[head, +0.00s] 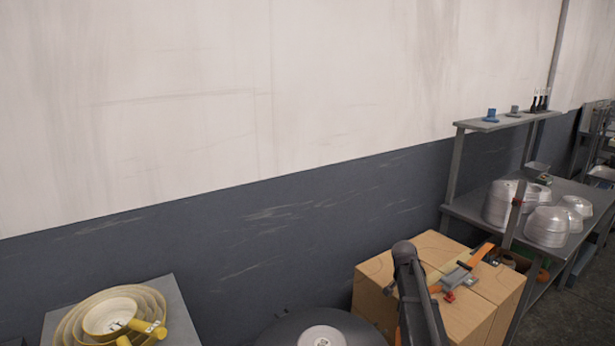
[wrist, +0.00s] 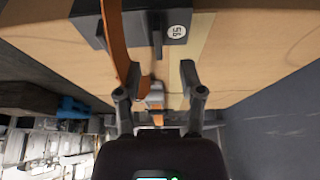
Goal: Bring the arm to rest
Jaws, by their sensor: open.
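My gripper (wrist: 161,74) shows in the wrist view with its two dark fingers spread apart and nothing held between them. Beyond the fingers are an orange curved strip (wrist: 118,45) and a dark block with a round white label reading 56 (wrist: 155,27), in front of a cardboard surface. How far these are from the fingertips I cannot tell. In the head view my dark arm rises at the bottom, in front of the cardboard boxes (head: 458,309); I cannot make out the fingertips there.
Nested pans with yellow handles (head: 110,315) sit on a grey stand (head: 178,318) at lower left. An orange and grey tool (head: 458,274) lies on the boxes. A metal shelf unit (head: 470,212) with stacked metal bowls (head: 548,227) stands right. A wall runs behind.

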